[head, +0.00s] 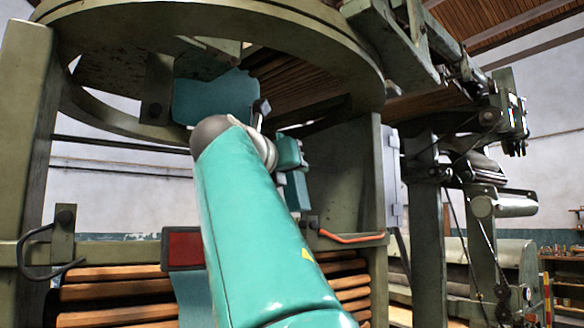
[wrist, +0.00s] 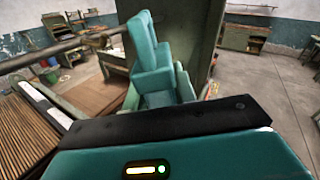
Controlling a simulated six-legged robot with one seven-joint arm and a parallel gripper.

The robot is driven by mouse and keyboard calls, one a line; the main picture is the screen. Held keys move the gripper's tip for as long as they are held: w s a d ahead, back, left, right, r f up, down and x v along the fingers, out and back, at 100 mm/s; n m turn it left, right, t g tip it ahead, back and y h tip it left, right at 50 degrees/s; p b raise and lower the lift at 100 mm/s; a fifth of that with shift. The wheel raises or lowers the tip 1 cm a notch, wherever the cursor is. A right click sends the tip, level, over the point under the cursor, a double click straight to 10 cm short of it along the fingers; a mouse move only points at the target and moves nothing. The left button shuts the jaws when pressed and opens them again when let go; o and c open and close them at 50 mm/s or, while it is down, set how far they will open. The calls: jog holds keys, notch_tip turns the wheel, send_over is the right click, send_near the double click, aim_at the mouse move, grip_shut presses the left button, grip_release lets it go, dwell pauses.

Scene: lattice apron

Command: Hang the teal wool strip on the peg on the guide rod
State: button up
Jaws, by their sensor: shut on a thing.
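My gripper (head: 292,168) is up by the left side of the green post, beyond the end of my teal arm. In the wrist view, my gripper (wrist: 148,45) shows stacked teal blocks in front of the post. It is shut on the teal wool strip, but I cannot clearly separate the strip from the teal finger parts. The guide rod (wrist: 62,51) runs from the left toward the fingers in the wrist view, and whether it touches them I cannot tell. I cannot make out the peg.
A green round frame (head: 340,62) arches overhead. The green post (head: 350,180) stands just right of my gripper, with an orange handle (head: 350,239) low on it. Open floor (wrist: 270,95) shows beyond the post.

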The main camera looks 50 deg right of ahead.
jog(key=shift+w+d, duration=0.25)
jog(key=shift+w, duration=0.05)
jog(key=w+d+f, duration=0.1)
jog(key=w, duration=0.5)
jog(key=shift+w+d+f, duration=0.2)
jog(key=shift+d+f, duration=0.1)
jog(key=shift+d, duration=0.1)
dwell(0.4)
dwell(0.5)
jog(key=o, duration=1)
jog(key=v, duration=1.3)
jog(key=shift+s+a, duration=0.1)
jog(key=shift+a, duration=0.3)
